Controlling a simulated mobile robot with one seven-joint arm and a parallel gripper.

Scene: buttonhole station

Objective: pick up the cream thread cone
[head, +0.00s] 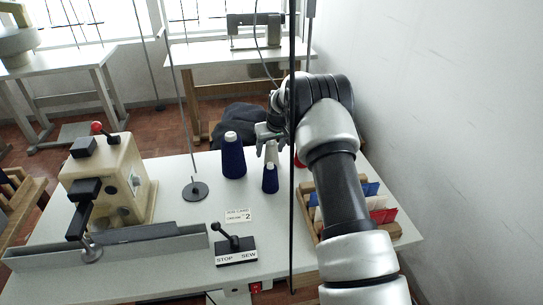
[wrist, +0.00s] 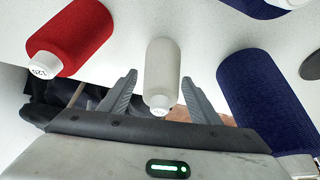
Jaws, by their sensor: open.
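The cream thread cone (wrist: 162,75) stands on the white table, and in the wrist view it lies between the two fingers of my gripper (wrist: 157,95). The fingers are open, with a gap visible on each side of the cone. In the head view the cream cone (head: 271,152) is partly hidden behind a small blue cone, and my gripper (head: 268,132) is beside its top.
A red cone (wrist: 75,38) and a large blue cone (wrist: 265,100) stand either side. The small blue cone (head: 270,178) is in front. A wooden rack (head: 312,205) with coloured cards, a dark pole (head: 292,230) and a STOP/SEW lever box (head: 235,251) are nearby.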

